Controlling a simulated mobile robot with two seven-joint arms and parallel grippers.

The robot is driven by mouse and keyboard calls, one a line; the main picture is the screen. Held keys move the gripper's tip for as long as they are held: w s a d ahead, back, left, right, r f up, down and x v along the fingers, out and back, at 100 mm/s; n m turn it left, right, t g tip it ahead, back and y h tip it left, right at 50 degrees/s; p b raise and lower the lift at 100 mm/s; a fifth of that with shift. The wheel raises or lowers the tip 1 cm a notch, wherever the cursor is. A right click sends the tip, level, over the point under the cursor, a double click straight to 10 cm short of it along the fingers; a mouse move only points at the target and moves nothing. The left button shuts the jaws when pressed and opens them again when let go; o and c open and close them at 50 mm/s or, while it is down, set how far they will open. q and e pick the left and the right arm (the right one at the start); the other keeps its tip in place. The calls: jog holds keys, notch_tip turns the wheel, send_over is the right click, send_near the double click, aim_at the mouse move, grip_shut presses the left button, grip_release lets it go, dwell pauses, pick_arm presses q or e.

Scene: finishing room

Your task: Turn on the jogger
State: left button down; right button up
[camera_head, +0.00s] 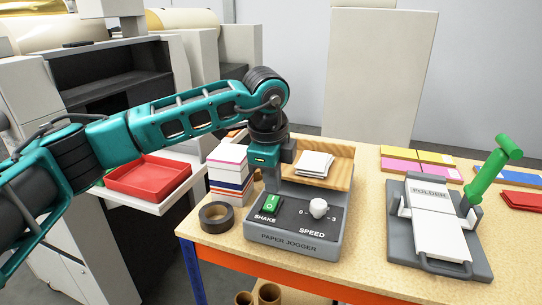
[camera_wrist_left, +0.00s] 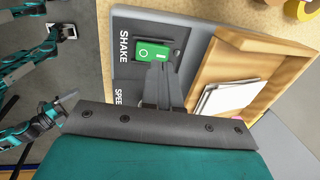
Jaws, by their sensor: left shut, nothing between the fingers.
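The paper jogger (camera_head: 293,247) is a grey machine on the table, with a wooden tray (camera_head: 336,168) holding white paper. Its green SHAKE rocker switch (camera_head: 271,204) is on the front panel, left of the white SPEED knob (camera_head: 318,208). My left gripper (camera_head: 273,180) is just above and behind the switch in the head view. In the left wrist view its shut, empty fingertips (camera_wrist_left: 158,70) are at the edge of the green switch (camera_wrist_left: 152,52); I cannot tell whether they touch. Teal arm parts show at that view's left; my right gripper is not clear.
A stack of paper blocks (camera_head: 230,172) and a black tape roll (camera_head: 216,217) stand left of the jogger. A grey folder (camera_head: 435,219) with a green handle (camera_head: 492,170) is to the right. A red tray (camera_head: 148,178) lies on a side shelf.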

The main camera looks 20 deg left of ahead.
aim_at(271, 204)
pick_arm(q)
jog(key=shift+w+f, duration=0.25)
jog(key=shift+f, duration=1)
